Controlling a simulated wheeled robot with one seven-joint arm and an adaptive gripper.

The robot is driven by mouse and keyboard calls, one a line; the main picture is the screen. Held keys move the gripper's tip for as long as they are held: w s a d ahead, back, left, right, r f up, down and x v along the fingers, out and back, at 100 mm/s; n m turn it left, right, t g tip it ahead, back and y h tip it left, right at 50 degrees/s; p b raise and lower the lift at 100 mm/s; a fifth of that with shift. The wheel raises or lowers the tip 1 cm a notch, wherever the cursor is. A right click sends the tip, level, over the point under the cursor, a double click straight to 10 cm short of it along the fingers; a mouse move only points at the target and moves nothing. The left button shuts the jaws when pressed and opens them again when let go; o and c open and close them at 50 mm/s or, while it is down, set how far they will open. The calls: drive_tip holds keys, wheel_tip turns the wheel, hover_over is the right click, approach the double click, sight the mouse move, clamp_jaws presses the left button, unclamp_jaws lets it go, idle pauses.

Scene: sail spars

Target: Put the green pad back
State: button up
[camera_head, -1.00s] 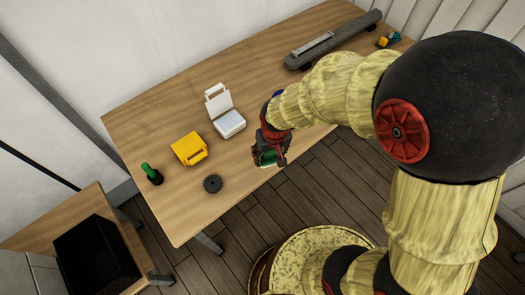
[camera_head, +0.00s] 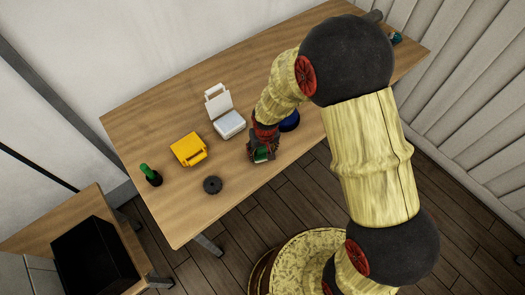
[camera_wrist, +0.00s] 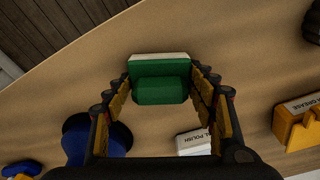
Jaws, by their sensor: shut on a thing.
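The green pad (camera_wrist: 160,83) is a green block with a pale strip along its far edge. My gripper (camera_wrist: 160,88) is shut on it, with a finger on each side. In the head view the pad (camera_head: 262,154) shows below my gripper (camera_head: 262,150), over the table's front edge area. I cannot tell how high it is above the tabletop. An open white box with a raised lid (camera_head: 229,124) stands to the left of my gripper; in the wrist view its label (camera_wrist: 194,138) partly reads "POLISH".
A blue round thing (camera_head: 290,121) stands close to the right of my gripper. A yellow box (camera_head: 188,149), a dark disc (camera_head: 213,185) and a green-topped item (camera_head: 151,174) are on the left of the table (camera_head: 180,215). A black bin (camera_head: 95,258) sits lower left.

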sight(264, 156)
drive_tip(key=shift+f, duration=0.2)
drive_tip(key=o, duration=1.1)
drive_tip(key=shift+r, duration=0.1)
drive_tip(key=shift+r, duration=0.1)
drive_tip(key=r, duration=0.4)
drive_tip(key=s+r, duration=0.1)
drive_tip(key=r, duration=0.3)
drive_tip(key=r+p, duration=0.1)
drive_tip(key=r, duration=0.3)
drive_tip(key=shift+s+d+r, duration=0.1)
drive_tip(key=shift+s+d, duration=0.15)
drive_tip(key=shift+s, duration=0.15)
